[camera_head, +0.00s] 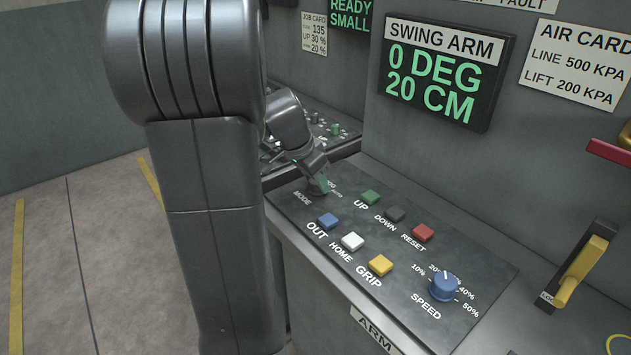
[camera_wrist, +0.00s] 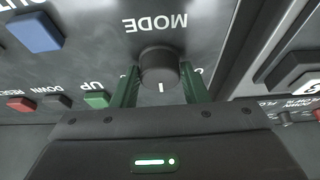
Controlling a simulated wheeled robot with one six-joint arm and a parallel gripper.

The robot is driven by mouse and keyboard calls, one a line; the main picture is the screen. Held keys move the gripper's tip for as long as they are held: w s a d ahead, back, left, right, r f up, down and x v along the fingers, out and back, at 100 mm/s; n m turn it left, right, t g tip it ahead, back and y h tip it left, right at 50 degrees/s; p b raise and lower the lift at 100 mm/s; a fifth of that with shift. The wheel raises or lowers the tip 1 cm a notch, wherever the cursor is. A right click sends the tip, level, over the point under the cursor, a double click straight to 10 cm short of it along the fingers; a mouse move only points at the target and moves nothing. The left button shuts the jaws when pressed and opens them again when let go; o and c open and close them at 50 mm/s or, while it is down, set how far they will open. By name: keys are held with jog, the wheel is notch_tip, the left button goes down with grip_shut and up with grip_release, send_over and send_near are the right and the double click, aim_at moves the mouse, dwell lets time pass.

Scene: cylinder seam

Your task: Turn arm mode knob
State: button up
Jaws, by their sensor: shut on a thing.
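The dark round MODE knob (camera_wrist: 160,62) sits on the dark control panel (camera_wrist: 75,45), under the upside-down MODE label in the wrist view. Its white mark points down the wrist picture, towards my gripper's body. My gripper (camera_wrist: 159,75) is shut on the knob, with one green finger on each side. In the head view my gripper (camera_head: 319,183) reaches down to the panel's far left corner, beside the MODE label, and mostly hides the knob. The knob's position labels are partly hidden by the fingers.
Near the knob are a green UP button (camera_head: 371,197), a blue OUT button (camera_head: 328,221) and several other buttons. A blue SPEED knob (camera_head: 444,286) is farther right. The SWING ARM display (camera_head: 443,75) reads 0 DEG, 20 CM. A yellow-handled lever (camera_head: 581,270) stands at right.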

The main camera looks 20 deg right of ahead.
dwell(0.3)
jog(key=o, duration=1)
jog(key=p+v, duration=0.1)
jog(key=v, duration=1.2)
jog(key=shift+s+r, duration=0.1)
jog(key=shift+r, duration=0.25)
jog(key=b+x, duration=0.1)
jog(key=x, duration=1.2)
jog(key=shift+f, duration=0.4)
jog(key=shift+r, duration=0.1)
